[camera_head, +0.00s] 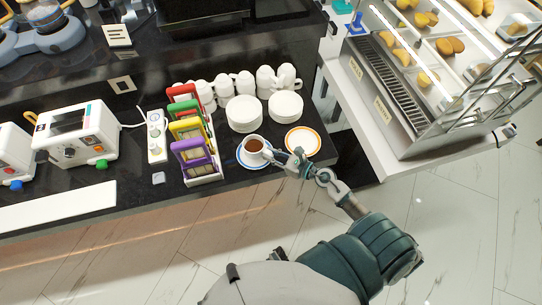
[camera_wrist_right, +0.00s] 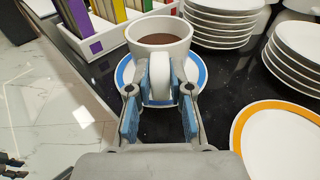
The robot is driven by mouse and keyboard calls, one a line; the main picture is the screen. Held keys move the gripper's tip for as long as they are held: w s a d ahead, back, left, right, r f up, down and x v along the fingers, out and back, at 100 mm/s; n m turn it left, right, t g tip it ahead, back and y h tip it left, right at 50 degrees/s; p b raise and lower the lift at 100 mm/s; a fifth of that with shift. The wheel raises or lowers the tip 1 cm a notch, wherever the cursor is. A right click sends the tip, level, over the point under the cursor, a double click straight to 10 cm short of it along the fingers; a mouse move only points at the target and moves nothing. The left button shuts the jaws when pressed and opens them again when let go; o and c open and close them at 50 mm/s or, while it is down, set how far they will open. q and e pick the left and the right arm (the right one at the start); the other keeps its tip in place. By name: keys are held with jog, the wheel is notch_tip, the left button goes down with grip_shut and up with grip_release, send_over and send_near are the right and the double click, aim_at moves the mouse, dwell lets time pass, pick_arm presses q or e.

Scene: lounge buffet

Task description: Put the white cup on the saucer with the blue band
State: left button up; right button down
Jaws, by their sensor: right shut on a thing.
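The white cup (camera_head: 253,144), filled with brown liquid, is over the blue-banded saucer (camera_head: 241,160) on the black counter. It looks upright and within the blue ring. My right gripper (camera_head: 274,154) reaches in from the right and is shut on the cup's handle. In the right wrist view the fingers (camera_wrist_right: 160,82) grip the handle from both sides, with the cup (camera_wrist_right: 158,38) beyond them and the blue-banded saucer (camera_wrist_right: 200,75) beneath. The cup's base is hidden, so I cannot tell whether it touches the saucer.
An orange-banded saucer (camera_head: 302,141) lies just right. Plate stacks (camera_head: 244,113) (camera_head: 285,105) and several white cups (camera_head: 224,87) stand behind. A rack with colored handles (camera_head: 205,180) is close on the left. The counter's front edge is near.

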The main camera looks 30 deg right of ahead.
pick_arm(q)
jog(key=shift+w+d+r, duration=0.1)
jog(key=shift+w+r, duration=0.15)
pick_arm(e)
jog(key=shift+f, duration=0.15)
jog(key=shift+d, duration=0.1)
jog(key=c, duration=1.1)
grip_release()
jog(key=shift+o, duration=0.2)
jog(key=shift+s, duration=0.15)
pick_arm(q)
jog(key=w+r+b, duration=0.2)
jog(key=w+r, duration=0.2)
jog(key=r, duration=0.1)
jog(key=shift+w+d+r+b, duration=0.15)
jog(key=shift+d+r+b, duration=0.05)
jog(key=shift+d+b, duration=0.15)
pick_arm(e)
jog(key=v, duration=1.2)
